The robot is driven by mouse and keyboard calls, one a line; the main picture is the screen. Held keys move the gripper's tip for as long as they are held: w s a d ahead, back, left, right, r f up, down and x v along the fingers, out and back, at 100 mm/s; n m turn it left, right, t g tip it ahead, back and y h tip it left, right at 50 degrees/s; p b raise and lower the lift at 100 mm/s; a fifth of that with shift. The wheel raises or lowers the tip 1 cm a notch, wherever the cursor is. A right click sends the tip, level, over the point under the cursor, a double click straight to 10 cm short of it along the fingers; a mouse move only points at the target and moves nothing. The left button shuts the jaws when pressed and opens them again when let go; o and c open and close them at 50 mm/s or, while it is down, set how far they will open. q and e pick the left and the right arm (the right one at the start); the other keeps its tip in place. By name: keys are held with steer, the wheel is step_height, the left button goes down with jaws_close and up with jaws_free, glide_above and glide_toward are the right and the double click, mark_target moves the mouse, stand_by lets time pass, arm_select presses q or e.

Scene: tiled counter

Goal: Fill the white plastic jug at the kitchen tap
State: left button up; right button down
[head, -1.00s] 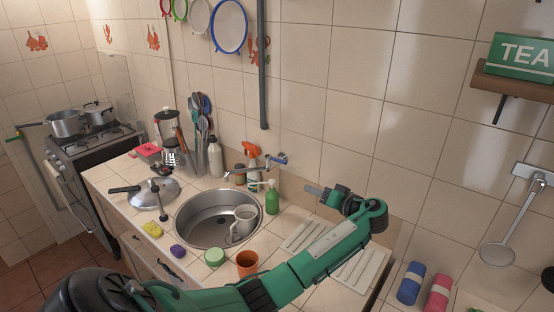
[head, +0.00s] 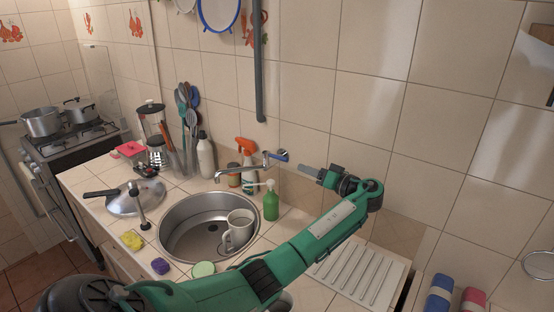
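The white plastic jug (head: 239,231) stands upright in the round steel sink (head: 177,250), at the right side of the basin, with its handle to the left. The tap (head: 240,171) comes from the wall behind. Its spout ends over the back left of the basin, not over the jug, and no water shows. The tap's blue-tipped lever (head: 281,155) is at the wall. My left gripper (head: 311,171) is just right of the lever in the picture, pointing left, with no clear contact. Its fingers are seen side-on, so I cannot tell their opening. My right gripper is not in view.
A green soap bottle (head: 271,203) and an orange-topped spray bottle (head: 246,162) stand behind the sink. A pan lid (head: 137,198) lies to the left. A ribbed drainboard (head: 362,275) is at right. My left arm crosses the counter's front right.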

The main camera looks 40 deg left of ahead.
mark_target(281, 158)
arm_select(q)
steer(key=a, duration=0.3)
steer(key=a+p, duration=0.1)
steer(key=a, duration=0.7)
steer(key=shift+s+r+p, duration=0.15)
steer(key=shift+s+p, duration=0.25)
steer(key=shift+s+a, duration=0.1)
steer(key=shift+a, duration=0.65)
jaws_close()
